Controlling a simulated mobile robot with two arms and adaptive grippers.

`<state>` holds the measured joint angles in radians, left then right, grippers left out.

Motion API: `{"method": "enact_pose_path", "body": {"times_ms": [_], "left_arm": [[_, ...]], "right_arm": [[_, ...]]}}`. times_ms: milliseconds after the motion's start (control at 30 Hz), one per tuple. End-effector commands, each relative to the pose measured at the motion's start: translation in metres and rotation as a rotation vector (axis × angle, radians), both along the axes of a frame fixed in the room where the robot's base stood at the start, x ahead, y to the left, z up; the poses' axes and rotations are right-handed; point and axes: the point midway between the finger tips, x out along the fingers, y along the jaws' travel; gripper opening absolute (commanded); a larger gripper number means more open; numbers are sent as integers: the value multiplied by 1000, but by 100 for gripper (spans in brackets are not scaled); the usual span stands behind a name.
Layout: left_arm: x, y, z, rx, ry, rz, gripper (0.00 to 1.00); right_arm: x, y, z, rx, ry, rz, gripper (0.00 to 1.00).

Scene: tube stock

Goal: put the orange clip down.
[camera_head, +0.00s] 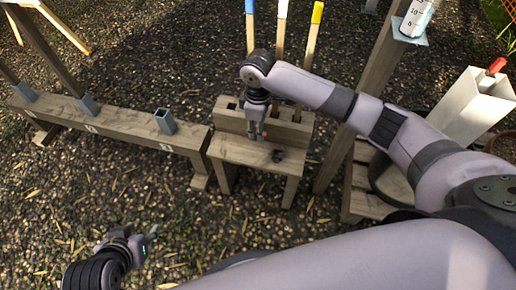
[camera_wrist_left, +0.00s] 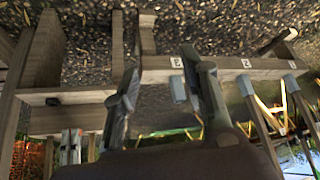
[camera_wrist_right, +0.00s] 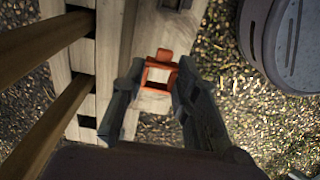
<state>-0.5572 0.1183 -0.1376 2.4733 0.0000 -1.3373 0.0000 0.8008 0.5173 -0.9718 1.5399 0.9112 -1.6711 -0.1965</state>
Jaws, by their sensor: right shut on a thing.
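The orange clip (camera_wrist_right: 160,74) is a small square frame with a tab. It sits between the fingertips of my right gripper (camera_wrist_right: 158,86) in the right wrist view. My right gripper (camera_head: 257,138) is shut on it and points down over the small wooden bench (camera_head: 229,150). In the head view the clip is mostly hidden by the gripper, and I cannot tell whether it touches the bench. My left gripper (camera_head: 142,240) is low at the left, away from the bench. Its fingers (camera_wrist_left: 168,88) stand apart and empty in the left wrist view.
A small dark object (camera_head: 278,155) lies on the bench top, right of the right gripper. Stakes with blue, white and yellow (camera_head: 317,14) tips rise behind. A wooden rail (camera_head: 60,112) with grey sockets stands left. A pale box (camera_head: 468,108) is at right. Gravel lies between.

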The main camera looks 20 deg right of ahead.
Motion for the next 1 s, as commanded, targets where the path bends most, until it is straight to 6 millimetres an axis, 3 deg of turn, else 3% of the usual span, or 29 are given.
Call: {"method": "enact_pose_path", "body": {"times_ms": [200, 333, 667, 1000], "left_arm": [[49, -17, 25, -58, -267, -20, 40], [70, -25, 45, -89, -404, -30, 40], [91, -35, 73, -130, -577, -42, 40], [110, -46, 118, -189, -824, -57, 40]], "right_arm": [[-1, 0, -36, 0, 2, -1, 18], [-1, 0, -52, 0, 1, -2, 18], [-1, 0, -71, -1, 1, -1, 18], [0, 0, -97, 0, 0, 0, 18]]}}
